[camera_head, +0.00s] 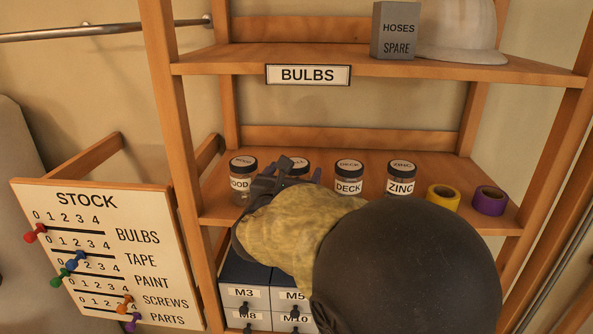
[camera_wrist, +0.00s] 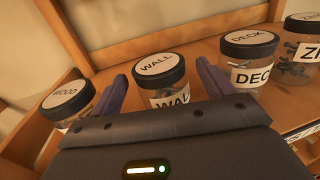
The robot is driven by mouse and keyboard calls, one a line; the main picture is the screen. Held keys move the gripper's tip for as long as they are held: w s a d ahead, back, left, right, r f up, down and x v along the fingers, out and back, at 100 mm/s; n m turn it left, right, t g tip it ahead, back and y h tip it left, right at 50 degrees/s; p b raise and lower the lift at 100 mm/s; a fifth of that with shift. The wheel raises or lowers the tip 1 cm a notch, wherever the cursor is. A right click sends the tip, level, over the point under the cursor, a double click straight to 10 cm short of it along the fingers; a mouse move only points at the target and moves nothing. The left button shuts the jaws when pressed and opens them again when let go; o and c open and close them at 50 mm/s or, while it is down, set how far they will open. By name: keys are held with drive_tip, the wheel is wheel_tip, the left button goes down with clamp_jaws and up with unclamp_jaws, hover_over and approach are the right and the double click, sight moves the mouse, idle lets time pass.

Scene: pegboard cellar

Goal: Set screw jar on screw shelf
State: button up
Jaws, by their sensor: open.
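Several glass screw jars with black-rimmed white lids stand upright in a row on the middle wooden shelf (camera_head: 440,170): WOOD (camera_head: 242,172), WALL (camera_head: 299,163), DECK (camera_head: 348,177) and ZINC (camera_head: 401,178). My gripper (camera_head: 298,174) is at the WALL jar and hides most of it in the head view. In the wrist view my open gripper (camera_wrist: 162,72) has one purple finger on each side of the WALL jar (camera_wrist: 162,75). The left finger also stands beside the WOOD jar (camera_wrist: 68,103). Whether the fingers touch the glass I cannot tell.
Yellow (camera_head: 443,197) and purple tape rolls (camera_head: 489,200) sit right of the jars. The shelf above, labelled BULBS (camera_head: 308,75), holds a grey box (camera_head: 395,30) and a white hat (camera_head: 455,30). Labelled drawers (camera_head: 245,293) are below. A STOCK board (camera_head: 100,255) with coloured pegs stands left.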

drive_tip(key=b+v, duration=0.1)
drive_tip(key=v, duration=0.7)
drive_tip(key=shift+b, duration=0.3)
